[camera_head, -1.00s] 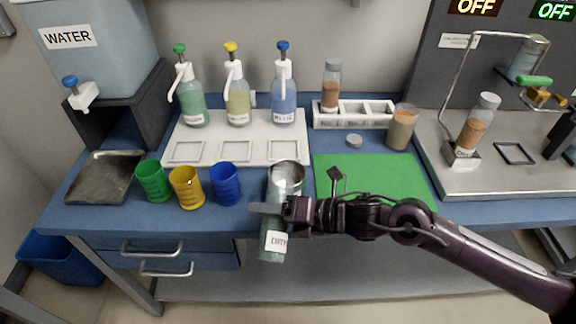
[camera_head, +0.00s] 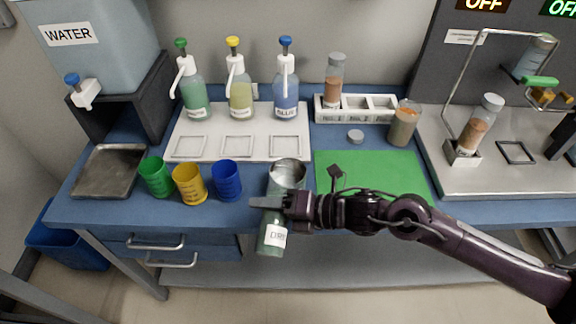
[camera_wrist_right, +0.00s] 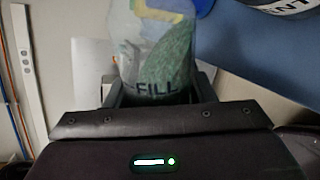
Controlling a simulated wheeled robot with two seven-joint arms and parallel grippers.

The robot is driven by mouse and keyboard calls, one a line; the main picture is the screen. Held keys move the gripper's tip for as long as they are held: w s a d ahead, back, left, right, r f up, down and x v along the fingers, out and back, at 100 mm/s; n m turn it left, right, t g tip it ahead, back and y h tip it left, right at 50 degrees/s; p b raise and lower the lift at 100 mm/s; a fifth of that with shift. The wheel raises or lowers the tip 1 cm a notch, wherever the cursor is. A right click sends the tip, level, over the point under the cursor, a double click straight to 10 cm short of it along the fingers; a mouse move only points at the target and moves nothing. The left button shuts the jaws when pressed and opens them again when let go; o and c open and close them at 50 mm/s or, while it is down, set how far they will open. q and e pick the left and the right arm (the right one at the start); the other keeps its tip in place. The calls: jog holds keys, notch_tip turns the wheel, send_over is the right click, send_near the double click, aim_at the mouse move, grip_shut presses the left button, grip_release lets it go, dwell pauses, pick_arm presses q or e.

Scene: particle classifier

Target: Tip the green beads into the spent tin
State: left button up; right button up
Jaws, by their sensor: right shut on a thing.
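My right gripper (camera_head: 270,203) is shut on a clear vial (camera_head: 272,240) with a white label, at the bench's front edge. In the right wrist view the vial (camera_wrist_right: 150,50) shows a FILL mark, with green beads (camera_wrist_right: 168,55) lying slanted along one side. A round metal tin (camera_head: 288,173) stands on the bench just behind the gripper. Its dark label, partly cut off, ends in "ENT" in the right wrist view (camera_wrist_right: 290,8). The gripper hides the vial's upper part in the head view, so I cannot tell whether it touches the tin. My left gripper is not in view.
Green, yellow and blue cups (camera_head: 190,184) stand left of the tin. A green mat (camera_head: 375,172) lies right, partly under my right arm. Behind are pump bottles on a white tray (camera_head: 240,147), a white rack (camera_head: 357,107) and a jar (camera_head: 404,123).

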jog(key=shift+w+r, duration=0.1)
jog(key=shift+r, duration=0.05)
jog(key=shift+w+d, duration=0.1)
jog(key=shift+w, duration=0.1)
jog(key=shift+r+p, duration=0.2)
jog(key=shift+p, duration=0.25)
jog(key=shift+r+m, duration=0.1)
jog(key=shift+m, duration=0.2)
jog(key=shift+w+r+g+p, duration=0.2)
jog(key=shift+w+g+p, duration=0.1)
jog(key=shift+p, duration=0.1)
jog(key=shift+s, duration=0.1)
jog(key=shift+r+m, duration=0.15)
jog(key=shift+m, duration=0.15)
jog(key=shift+r+p, duration=0.2)
jog(key=shift+p, duration=0.35)
